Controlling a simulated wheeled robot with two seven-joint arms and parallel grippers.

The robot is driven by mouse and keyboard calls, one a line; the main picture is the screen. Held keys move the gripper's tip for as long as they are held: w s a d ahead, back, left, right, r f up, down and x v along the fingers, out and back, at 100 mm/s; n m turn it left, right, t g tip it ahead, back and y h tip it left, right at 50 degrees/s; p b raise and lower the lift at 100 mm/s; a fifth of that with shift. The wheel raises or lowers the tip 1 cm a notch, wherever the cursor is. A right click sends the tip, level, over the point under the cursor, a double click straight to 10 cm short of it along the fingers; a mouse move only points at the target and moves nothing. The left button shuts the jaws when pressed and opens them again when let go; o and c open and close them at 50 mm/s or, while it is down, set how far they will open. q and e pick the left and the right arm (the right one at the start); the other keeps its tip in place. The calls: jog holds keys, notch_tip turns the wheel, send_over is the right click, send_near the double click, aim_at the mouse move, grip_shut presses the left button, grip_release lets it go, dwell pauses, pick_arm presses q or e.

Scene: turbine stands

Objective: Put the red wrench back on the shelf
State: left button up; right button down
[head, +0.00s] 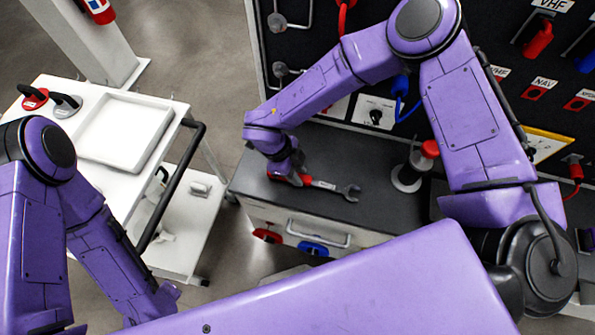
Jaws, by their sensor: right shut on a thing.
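The red wrench (326,185) has a red handle and a grey open-ended metal head. It is over the dark worktop (340,150) of the drawer cabinet, its head pointing right; I cannot tell if it touches the top. My right gripper (288,174) is shut on the handle end and partly covers it. My left arm comes in at the left, but its gripper does not show. The white cart (150,95) at the left has a lower shelf (190,222); which shelf the task means is not clear from this view.
A white tray (125,130) and red and black round items (35,98) are on the cart top. A black handrail (175,185) runs along its side. A red-topped item (412,165) stands right of the wrench. A panel with plugs and cables rises behind the worktop.

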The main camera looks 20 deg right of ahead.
jog(key=shift+w+f, duration=0.45)
jog(key=shift+s+r, duration=0.3)
jog(key=shift+s, duration=0.15)
jog(key=shift+w+f, duration=0.1)
jog(key=shift+f, duration=0.05)
jog(key=c, duration=0.8)
grip_release()
jog(key=shift+w+f, duration=0.1)
jog(key=shift+w, duration=0.05)
pick_arm(q)
jog(key=shift+f, duration=0.1)
pick_arm(e)
jog(key=shift+s, duration=0.2)
jog(key=shift+o, duration=0.9)
jog(key=shift+w, duration=0.1)
